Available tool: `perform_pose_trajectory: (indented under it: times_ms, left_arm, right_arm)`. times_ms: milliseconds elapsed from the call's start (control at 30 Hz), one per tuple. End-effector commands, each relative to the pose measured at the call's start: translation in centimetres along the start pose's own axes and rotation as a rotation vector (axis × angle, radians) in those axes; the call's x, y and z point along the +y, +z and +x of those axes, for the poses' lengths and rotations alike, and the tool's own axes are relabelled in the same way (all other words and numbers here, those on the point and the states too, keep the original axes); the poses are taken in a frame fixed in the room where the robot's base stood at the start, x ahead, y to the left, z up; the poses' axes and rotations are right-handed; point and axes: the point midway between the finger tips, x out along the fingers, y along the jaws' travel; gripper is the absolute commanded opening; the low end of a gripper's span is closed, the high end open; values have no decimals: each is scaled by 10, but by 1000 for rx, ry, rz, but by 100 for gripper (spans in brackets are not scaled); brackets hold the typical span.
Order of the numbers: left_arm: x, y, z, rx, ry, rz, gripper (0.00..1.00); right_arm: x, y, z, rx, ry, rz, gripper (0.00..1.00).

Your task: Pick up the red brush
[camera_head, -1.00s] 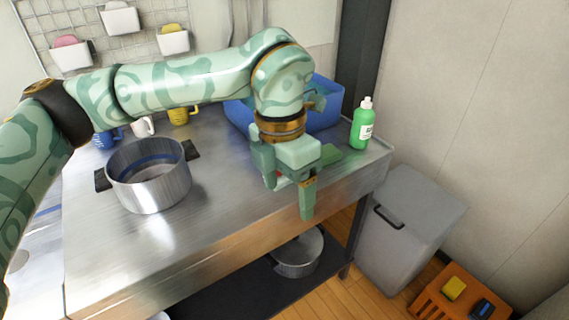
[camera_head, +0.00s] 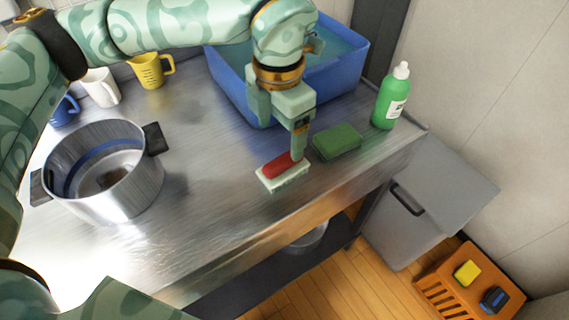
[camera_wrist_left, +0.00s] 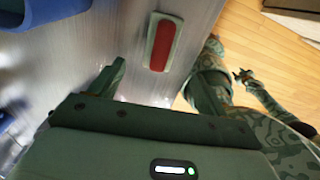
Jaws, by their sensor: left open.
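The red brush (camera_head: 285,168) lies on the steel table near its front edge, with its red back up and pale bristles below. My left gripper (camera_head: 280,143) is open and empty just above and behind it, and one finger covers part of the red back. In the left wrist view the brush (camera_wrist_left: 162,42) shows whole, ahead of the fingertips and between their lines, apart from both. A part of my other arm shows small at the right of that view, and its gripper (camera_wrist_left: 243,75) is too small to read.
A green sponge (camera_head: 337,142) lies right of the brush. A blue basin (camera_head: 345,85) stands behind, with a green bottle (camera_head: 391,98) to its right. A steel pot (camera_head: 135,190) stands at left, near mugs. An orange crate (camera_head: 440,290) is on the floor.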

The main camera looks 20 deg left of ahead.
Motion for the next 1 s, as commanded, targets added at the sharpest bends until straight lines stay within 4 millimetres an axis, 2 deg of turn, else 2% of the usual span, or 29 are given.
perform_pose_trajectory:
  times_ms: [33,100,433,633,733,900,933,1000]
  left_arm:
    - [0,0,17,5,-4,0,76]
    - [0,0,30,5,-4,-2,76]
    - [-1,2,57,1,-2,0,76]
    - [-2,5,92,5,-4,-1,76]
    - [-2,5,100,1,-1,-2,76]
    - [-2,5,97,-1,1,-2,76]
    - [-2,5,97,-1,1,-2,74]
    - [-2,5,97,-1,0,-1,54]
  right_arm:
    - [0,4,6,-9,-1,-1,36]
    - [1,5,10,-12,-1,-1,36]
    - [3,-4,19,-1,1,0,36]
    - [0,2,34,-18,-6,1,36]
    - [-2,2,36,-20,-9,2,36]
    - [-5,1,35,-17,-12,4,36]
    - [-5,1,35,-17,-12,4,36]
    - [-5,1,35,-18,-12,4,36]
